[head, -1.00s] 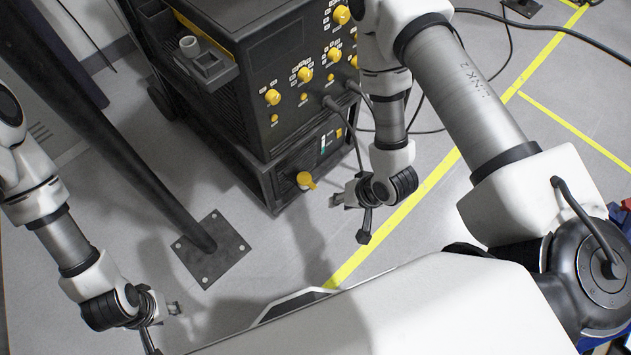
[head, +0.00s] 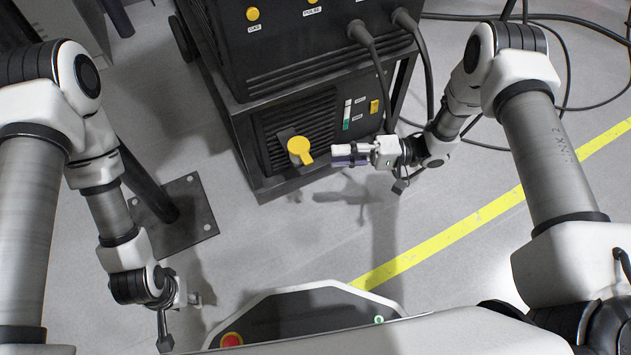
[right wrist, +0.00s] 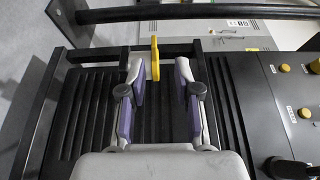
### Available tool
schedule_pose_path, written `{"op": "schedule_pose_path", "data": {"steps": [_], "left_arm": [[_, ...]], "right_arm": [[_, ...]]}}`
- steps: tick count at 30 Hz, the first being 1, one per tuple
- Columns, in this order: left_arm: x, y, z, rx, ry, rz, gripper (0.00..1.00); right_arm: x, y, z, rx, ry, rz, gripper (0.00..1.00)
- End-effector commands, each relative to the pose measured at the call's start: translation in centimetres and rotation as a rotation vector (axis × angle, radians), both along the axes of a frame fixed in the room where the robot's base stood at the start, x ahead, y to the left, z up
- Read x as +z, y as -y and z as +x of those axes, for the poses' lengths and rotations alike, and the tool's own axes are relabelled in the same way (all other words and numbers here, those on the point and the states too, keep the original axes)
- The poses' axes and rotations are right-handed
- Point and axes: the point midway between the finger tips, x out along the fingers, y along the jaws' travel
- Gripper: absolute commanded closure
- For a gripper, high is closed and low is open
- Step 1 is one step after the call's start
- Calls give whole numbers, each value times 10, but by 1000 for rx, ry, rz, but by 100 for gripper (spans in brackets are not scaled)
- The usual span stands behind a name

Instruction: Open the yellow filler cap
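The yellow filler cap (head: 299,149) sits on the lower front of the dark machine, with a tab pointing to the lower right. My right gripper (head: 334,155) is just to the right of the cap, its fingers pointing at it. In the right wrist view the gripper (right wrist: 159,72) is open, and the cap (right wrist: 155,58) shows edge-on in the gap, nearer the left finger. I cannot tell whether it touches that finger. My left gripper (head: 195,299) hangs low at the left, away from the cap; its finger opening is too small to judge.
The dark machine (head: 290,80) has knobs and thick cables (head: 370,50) above and right of the cap. A black post on a floor plate (head: 190,215) stands at the left, near my left arm. A yellow floor line (head: 470,222) crosses clear grey floor.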

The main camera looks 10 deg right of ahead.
Motion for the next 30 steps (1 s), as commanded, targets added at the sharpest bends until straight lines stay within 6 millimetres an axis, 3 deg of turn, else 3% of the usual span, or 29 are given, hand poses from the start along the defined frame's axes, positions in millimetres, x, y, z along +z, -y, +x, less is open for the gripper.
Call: {"op": "schedule_pose_path", "data": {"steps": [1, 5, 15, 25, 26, 28, 30], "left_arm": [[-13, 0, 0, 1, 1, 0, 60], [-13, 0, 1, 0, 1, 0, 60], [-36, 0, 0, 1, 1, 0, 60], [-37, 0, 1, 2, 2, 0, 60], [-37, 0, 1, 2, 2, 0, 60], [-37, 0, 1, 1, 2, 0, 60], [-37, 0, 1, 1, 2, 0, 60]], "right_arm": [[-13, 0, 0, -1, 0, 0, 68], [-12, -8, 0, -1, -1, 0, 68], [-12, -68, 4, 1, -2, -1, 68], [-9, -78, 6, -4, -2, -1, 68], [-9, -78, 6, -4, -2, -1, 75], [-9, -78, 6, -4, -2, -1, 100], [-9, -78, 6, -4, -2, -1, 100]]}}
